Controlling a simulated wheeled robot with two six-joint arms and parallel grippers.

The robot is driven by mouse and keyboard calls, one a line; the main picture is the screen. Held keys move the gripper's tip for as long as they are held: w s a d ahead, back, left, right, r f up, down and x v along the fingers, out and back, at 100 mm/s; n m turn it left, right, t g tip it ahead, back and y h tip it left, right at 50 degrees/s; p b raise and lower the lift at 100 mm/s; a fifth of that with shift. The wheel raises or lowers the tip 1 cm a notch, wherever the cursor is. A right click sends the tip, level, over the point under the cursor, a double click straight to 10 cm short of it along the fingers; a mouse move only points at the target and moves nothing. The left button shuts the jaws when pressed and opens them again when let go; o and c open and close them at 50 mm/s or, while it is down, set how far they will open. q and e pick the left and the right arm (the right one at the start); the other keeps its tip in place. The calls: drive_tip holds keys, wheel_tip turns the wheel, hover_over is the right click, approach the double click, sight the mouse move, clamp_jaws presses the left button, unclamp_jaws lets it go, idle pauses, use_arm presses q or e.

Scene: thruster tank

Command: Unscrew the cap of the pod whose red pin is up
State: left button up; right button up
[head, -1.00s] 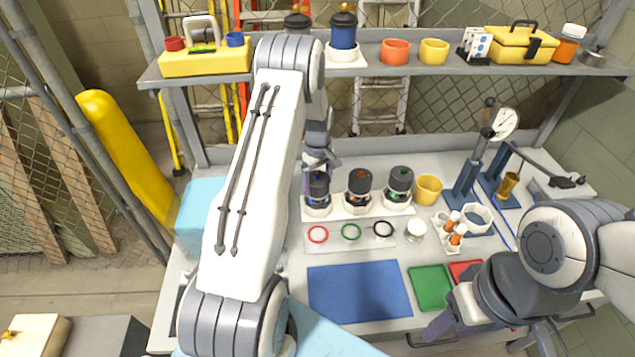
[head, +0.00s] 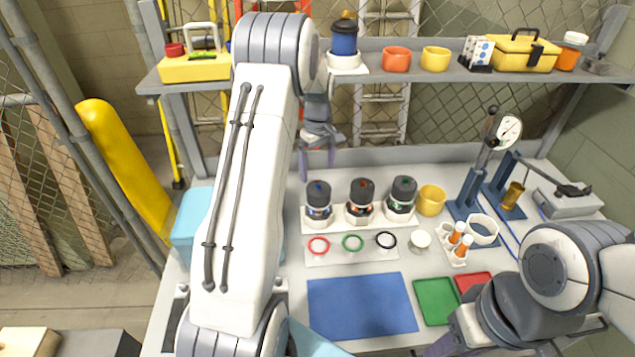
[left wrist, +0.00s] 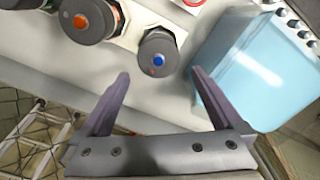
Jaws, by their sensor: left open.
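Three pods with dark round caps stand in a row on a white rack: the blue-dot pod (head: 318,200), the red-dot pod (head: 360,202) and the green-dot pod (head: 402,197). All three caps are on. Which pod has a raised red pin is too small to tell. My left gripper (head: 317,168) is open and empty, just behind and above the blue-dot pod. In the left wrist view its cap (left wrist: 158,58) lies just beyond the gap between the fingertips (left wrist: 160,75), apart from both; the red-dot cap (left wrist: 85,22) is beside it. My right gripper (head: 440,345) is partly cut off at the bottom.
A light-blue bin (head: 190,228) stands left of the pods, near my left gripper (left wrist: 250,65). Red, green and black rings lie on a white strip (head: 335,258) in front. A yellow cup (head: 431,200) stands to the right. The shelf (head: 400,72) runs above behind. The blue mat (head: 360,305) is bare.

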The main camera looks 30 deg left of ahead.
sight(317, 188)
use_arm(q)
drive_tip(key=shift+r, duration=0.3)
drive_tip(key=shift+r+m, duration=0.15)
drive_tip(key=shift+m, duration=0.35)
drive_tip(key=m, duration=0.4)
drive_tip(key=shift+s+a+r+p, duration=0.1)
drive_tip(key=shift+s+a+p, duration=0.05)
drive_tip(key=shift+p, duration=0.2)
drive_tip(key=m, duration=0.4)
drive_tip(key=shift+m, duration=0.4)
drive_tip(key=m, duration=0.4)
drive_tip(key=shift+d+p, duration=0.25)
drive_tip(key=shift+p, duration=0.15)
drive_tip(key=shift+s+f+m, duration=0.1)
drive_tip(key=shift+f+m, duration=0.2)
drive_tip(key=shift+f, duration=0.2)
wheel_tip(317, 188, down, 10)
drive_tip(key=p, duration=0.3)
drive_tip(key=shift+r+p, duration=0.2)
drive_tip(key=shift+p, duration=0.15)
drive_tip(key=shift+c, duration=0.3)
